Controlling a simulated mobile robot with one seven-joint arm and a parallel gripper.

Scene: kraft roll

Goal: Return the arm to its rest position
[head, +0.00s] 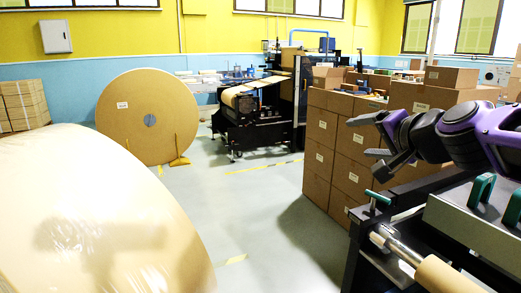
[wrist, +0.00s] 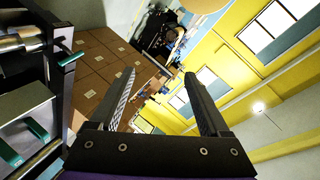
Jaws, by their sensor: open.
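My purple and dark grey arm reaches in from the right edge of the head view. My gripper (head: 372,138) is open and empty, held in the air in front of the stacked cartons and above the machine at the lower right. In the wrist view my gripper (wrist: 160,82) shows two dark fingers spread wide apart, with nothing between them. The wrist camera looks out tilted over the cartons and the yellow wall.
A dark machine frame (head: 376,222) with green handles (head: 481,190) and a metal shaft (head: 395,245) stands below my arm. Stacked cartons (head: 322,140) are behind it. A large kraft roll (head: 90,215) fills the lower left; another roll (head: 135,125) stands farther back. The floor (head: 265,220) between is clear.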

